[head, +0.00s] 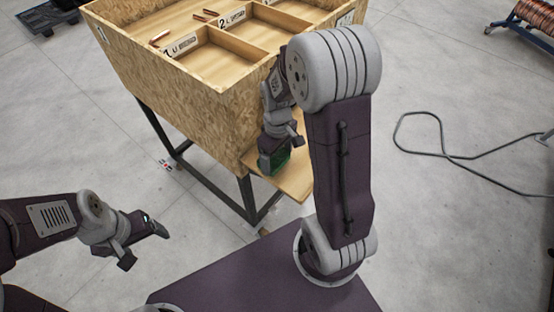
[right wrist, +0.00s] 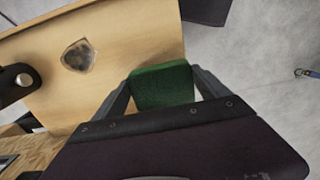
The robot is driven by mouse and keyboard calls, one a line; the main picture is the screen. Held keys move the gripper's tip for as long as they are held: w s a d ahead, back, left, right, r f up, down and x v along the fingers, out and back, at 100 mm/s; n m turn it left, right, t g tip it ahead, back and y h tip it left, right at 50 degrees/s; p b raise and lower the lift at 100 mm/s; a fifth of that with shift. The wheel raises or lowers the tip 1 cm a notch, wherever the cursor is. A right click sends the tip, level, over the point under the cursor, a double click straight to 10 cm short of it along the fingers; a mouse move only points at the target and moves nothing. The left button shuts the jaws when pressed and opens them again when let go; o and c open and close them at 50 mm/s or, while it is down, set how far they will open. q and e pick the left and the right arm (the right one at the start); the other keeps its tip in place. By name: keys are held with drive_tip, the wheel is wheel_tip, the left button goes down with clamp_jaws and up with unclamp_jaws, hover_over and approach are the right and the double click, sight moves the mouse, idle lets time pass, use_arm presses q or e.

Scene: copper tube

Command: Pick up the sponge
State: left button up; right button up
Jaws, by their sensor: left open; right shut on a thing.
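The green sponge (right wrist: 163,86) sits between the two fingers of my right gripper (right wrist: 163,92) in the right wrist view, with a finger against each side. My right gripper is shut on it. In the head view the sponge (head: 283,161) shows only in part, at the tip of my right gripper (head: 276,160), over the small wooden shelf. I cannot tell whether the sponge still touches the shelf. My left gripper (head: 146,236) is open and empty at the lower left, over the floor and away from the sponge.
A chipboard bin (head: 175,80) on dark legs has wooden compartments with copper tubes (head: 160,36). The small shelf (head: 297,182) juts from its front and has a dark stain (right wrist: 78,56). A black cable (head: 440,154) lies on the floor at the right.

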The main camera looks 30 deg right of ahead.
wheel_tip(320, 180, up, 2)
drive_tip(key=shift+w, duration=0.1)
drive_tip(key=s+d+r, duration=0.5)
drive_tip(key=s+r, duration=0.2)
drive_tip(key=s, duration=0.3)
drive_tip(key=shift+s, duration=0.35)
drive_tip(key=shift+f, duration=0.1)
